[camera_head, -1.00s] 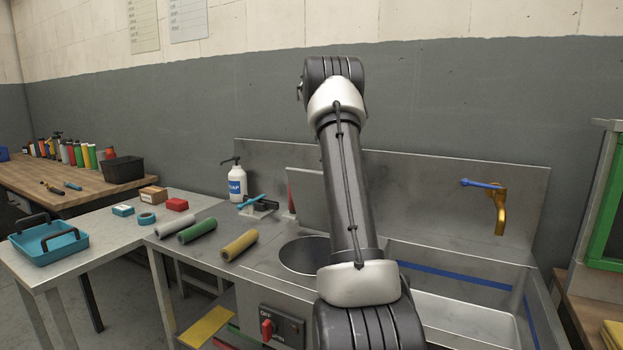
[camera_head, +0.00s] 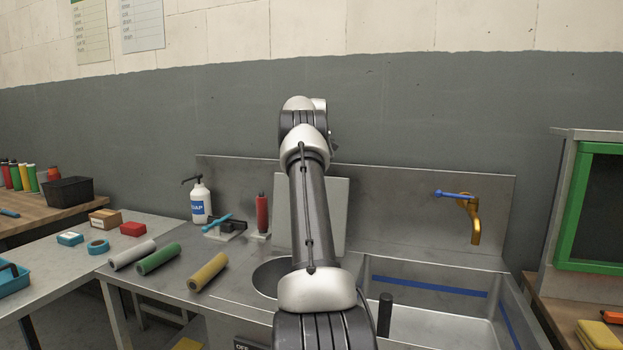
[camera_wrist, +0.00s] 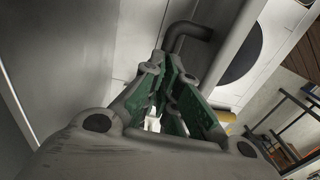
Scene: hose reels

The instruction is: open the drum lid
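A round drum opening (camera_head: 268,277) is set in the steel counter left of the sink, partly hidden by my arm. A flat grey panel, which looks like the drum lid (camera_head: 336,215), stands upright behind it, its middle covered by my arm. In the wrist view a dark round opening (camera_wrist: 240,55) lies in a pale surface, right of my fingers. My gripper (camera_wrist: 168,72) has green-padded fingers with a narrow gap between them and nothing clearly held. A dark bent bar (camera_wrist: 190,32) shows just beyond the fingertips; I cannot tell whether they touch it.
The sink (camera_head: 430,310) lies to the right, with a brass tap (camera_head: 474,220) above. A black post (camera_head: 385,315) stands by its left side. Soap (camera_head: 200,205), a red bottle (camera_head: 262,213) and several rolls (camera_head: 158,259) are on the left. A green-framed cabinet (camera_head: 572,205) stands right.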

